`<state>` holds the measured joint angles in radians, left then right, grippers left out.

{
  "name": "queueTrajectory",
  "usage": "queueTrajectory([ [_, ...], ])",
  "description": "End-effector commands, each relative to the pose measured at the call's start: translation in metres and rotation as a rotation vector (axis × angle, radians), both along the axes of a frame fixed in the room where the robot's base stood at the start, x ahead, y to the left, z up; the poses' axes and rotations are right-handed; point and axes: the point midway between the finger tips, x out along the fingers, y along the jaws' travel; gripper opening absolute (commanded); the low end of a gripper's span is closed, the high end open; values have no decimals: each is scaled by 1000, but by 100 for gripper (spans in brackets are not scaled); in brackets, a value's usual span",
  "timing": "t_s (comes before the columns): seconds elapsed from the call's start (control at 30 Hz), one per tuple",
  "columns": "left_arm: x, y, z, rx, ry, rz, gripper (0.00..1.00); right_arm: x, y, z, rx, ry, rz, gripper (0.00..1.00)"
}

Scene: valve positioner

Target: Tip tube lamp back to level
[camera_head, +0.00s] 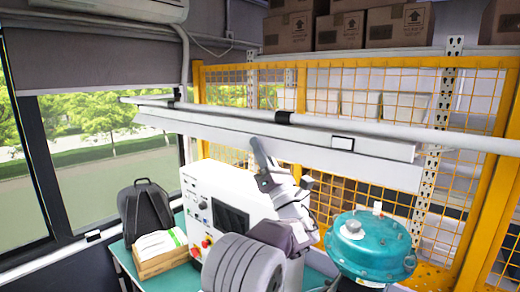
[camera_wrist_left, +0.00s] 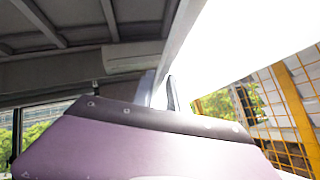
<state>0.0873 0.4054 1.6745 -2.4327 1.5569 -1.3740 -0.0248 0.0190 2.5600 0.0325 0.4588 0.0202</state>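The tube lamp (camera_head: 230,132) is a long white batten hung below a white rail. In the head view it slopes down to the right, and its right end looks lower. My left gripper (camera_head: 262,163) reaches up at the lamp's lower edge, near its middle. One dark finger overlaps the lamp's face; I cannot tell whether it touches. In the left wrist view the lamp (camera_wrist_left: 245,50) is a bright white surface at upper right, and the gripper's fingertips (camera_wrist_left: 160,90) show small beside its edge. Whether the fingers are closed on it is unclear. My right gripper is not seen.
A white control box (camera_head: 200,180) stands on the green table behind my arm. A teal round vessel (camera_head: 370,245) is to the right, a black backpack (camera_head: 145,210) and a wooden crate (camera_head: 160,264) to the left. Yellow mesh fencing (camera_head: 465,190) stands behind the lamp.

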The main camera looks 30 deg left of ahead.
Motion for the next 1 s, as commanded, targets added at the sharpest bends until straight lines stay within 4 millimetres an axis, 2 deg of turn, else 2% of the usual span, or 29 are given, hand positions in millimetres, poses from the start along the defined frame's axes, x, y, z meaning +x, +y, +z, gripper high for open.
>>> queueTrajectory([
  [0.03,-2,-2,4,6,-12,-1,14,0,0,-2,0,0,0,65],
  [1.0,-42,-56,-50,0,-1,-2,14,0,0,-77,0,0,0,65],
])
